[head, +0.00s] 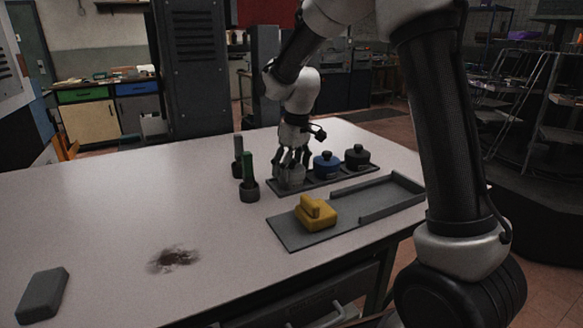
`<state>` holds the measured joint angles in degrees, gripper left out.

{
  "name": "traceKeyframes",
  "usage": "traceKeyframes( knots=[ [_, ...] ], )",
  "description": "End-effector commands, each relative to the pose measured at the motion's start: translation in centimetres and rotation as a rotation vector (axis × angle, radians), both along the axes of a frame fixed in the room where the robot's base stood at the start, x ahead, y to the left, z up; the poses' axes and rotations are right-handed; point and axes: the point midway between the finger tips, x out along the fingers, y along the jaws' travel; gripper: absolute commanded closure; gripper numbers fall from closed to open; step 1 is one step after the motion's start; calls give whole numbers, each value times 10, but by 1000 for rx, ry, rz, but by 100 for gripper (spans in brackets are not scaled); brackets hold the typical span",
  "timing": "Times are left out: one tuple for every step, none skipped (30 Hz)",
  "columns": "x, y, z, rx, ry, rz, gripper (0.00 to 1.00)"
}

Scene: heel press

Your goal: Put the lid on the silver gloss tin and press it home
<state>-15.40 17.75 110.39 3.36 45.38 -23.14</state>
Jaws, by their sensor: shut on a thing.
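The silver gloss tin (291,179) stands at the left end of a dark narrow tray (317,184) on the table. My gripper (291,158) points down right over this tin, its fingers shut at the tin's top. The lid is mostly hidden between the fingers and too small to make out clearly. I cannot tell whether it sits flush on the tin.
A blue tin (327,166) and a black tin (357,158) with knobbed tops stand to the right. In front, a yellow block (316,213) rests on a grey board (290,235). A dark stain (174,259) and grey block (43,295) lie nearer.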

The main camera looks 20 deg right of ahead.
Motion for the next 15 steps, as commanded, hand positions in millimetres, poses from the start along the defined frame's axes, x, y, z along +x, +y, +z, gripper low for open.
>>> traceKeyframes(
  knots=[
    [0,0,-1,0,1,0,35],
    [0,0,-1,0,1,0,35],
    [0,0,-1,0,1,0,35],
    [0,0,-1,0,1,0,35],
    [0,0,-1,0,1,0,35],
    [0,0,-1,0,1,0,20],
    [0,0,-1,0,1,0,14],
    [0,0,-1,0,1,0,9],
    [0,0,-1,0,1,0,2],
    [0,0,-1,0,1,0,0],
    [0,0,-1,0,1,0,0],
    [0,0,-1,0,1,0,0],
    [0,0,-1,0,1,0,0],
    [0,0,-1,0,1,0,0],
    [0,0,-1,0,1,0,0]
  ],
)
